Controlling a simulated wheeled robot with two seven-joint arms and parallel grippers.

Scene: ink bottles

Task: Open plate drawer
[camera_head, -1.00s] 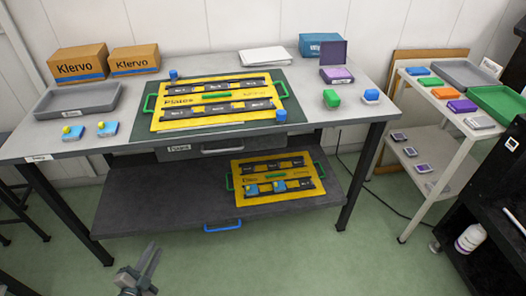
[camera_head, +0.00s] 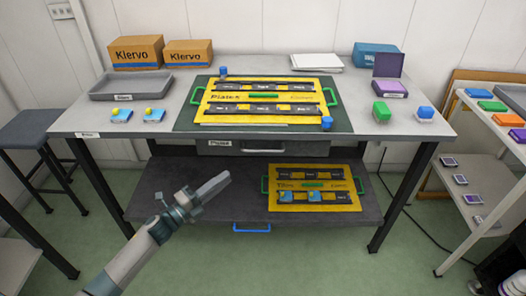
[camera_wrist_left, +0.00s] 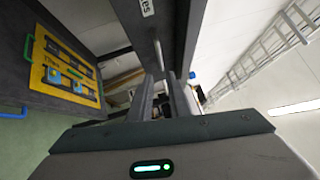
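The plate drawer (camera_head: 275,146) is a grey drawer under the front edge of the worktable, with a "Plates" label (camera_head: 220,143) at its left. It looks shut. A thin light bar, seemingly its handle (camera_wrist_left: 158,55), shows in the left wrist view beyond the fingers. My left gripper (camera_head: 224,180) is in front of and below the drawer, apart from it, over the lower shelf's front in the head view. In the left wrist view my left gripper (camera_wrist_left: 162,92) has its two fingers apart with nothing held between them. My right gripper is out of view.
The lower shelf (camera_head: 170,190) carries a yellow plate board (camera_head: 315,188) and has a blue handle (camera_head: 252,227) below. The tabletop holds another yellow board (camera_head: 262,119), a grey tray (camera_head: 130,87), and boxes (camera_head: 137,52). Table legs stand either side.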

